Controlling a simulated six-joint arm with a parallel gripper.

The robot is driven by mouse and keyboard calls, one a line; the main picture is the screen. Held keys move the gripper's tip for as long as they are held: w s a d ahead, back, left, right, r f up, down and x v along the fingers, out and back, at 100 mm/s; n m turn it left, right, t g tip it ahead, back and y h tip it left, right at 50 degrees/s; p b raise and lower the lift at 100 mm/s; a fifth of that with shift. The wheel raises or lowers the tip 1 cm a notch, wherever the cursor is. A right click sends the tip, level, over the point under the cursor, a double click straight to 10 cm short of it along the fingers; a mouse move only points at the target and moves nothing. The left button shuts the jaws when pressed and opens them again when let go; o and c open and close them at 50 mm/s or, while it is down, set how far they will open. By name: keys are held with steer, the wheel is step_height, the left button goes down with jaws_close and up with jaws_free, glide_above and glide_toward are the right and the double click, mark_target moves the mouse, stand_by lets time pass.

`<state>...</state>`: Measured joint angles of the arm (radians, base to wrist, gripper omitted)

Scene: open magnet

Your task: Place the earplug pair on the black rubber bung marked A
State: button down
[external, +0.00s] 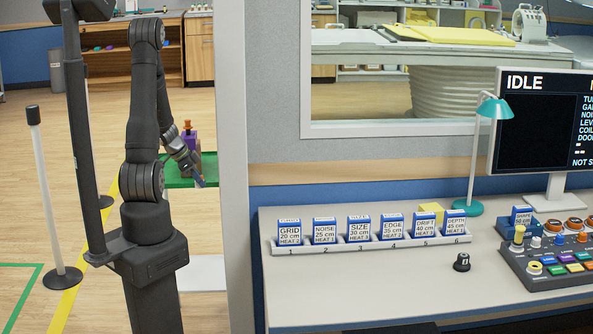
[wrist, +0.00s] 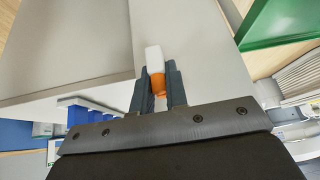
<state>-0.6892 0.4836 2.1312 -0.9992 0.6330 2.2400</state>
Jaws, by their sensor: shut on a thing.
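My gripper (wrist: 156,78) is shut on a small orange-and-white piece (wrist: 153,58), its white end sticking out past the fingertips. I cannot tell from its shape whether it is the earplug pair. In the external view my gripper (external: 199,179) hangs low, left of the grey wall edge, and the held piece is too small to make out there. A small black bung-like thing (external: 462,262) with a pale mark stands on the desk, far to the right of my gripper. Its letter is not readable.
The wall edge (external: 234,200) stands between my arm and the desk (external: 400,285). A white rack (external: 370,241) of labelled cards, a teal lamp (external: 493,108) and a button console (external: 550,260) occupy the desk.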

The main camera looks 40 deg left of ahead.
steer(key=w+a+r+n+t+y, duration=0.1)
steer(key=w+a+n, duration=0.15)
steer(key=a, duration=0.65)
steer(key=w+a+r+n+y, duration=0.1)
steer(key=w+a+n+y, duration=0.15)
steer(key=a, duration=0.75)
step_height(320, 180, up, 2)
steer(key=n, duration=0.3)
glide_above(184, 173)
steer(key=s, duration=0.2)
step_height(184, 173, down, 9)
steer(key=shift+s+f, duration=0.1)
steer(key=c, duration=1.4)
jaws_free()
steer(key=shift+f, duration=0.1)
steer(key=shift+c, duration=0.2)
steer(key=v, duration=1.1)
steer(key=shift+s+r, duration=0.2)
steer(key=shift+r, duration=0.1)
steer(key=shift+s+r, duration=0.15)
steer(key=shift+r, duration=0.1)
steer(key=c, duration=0.3)
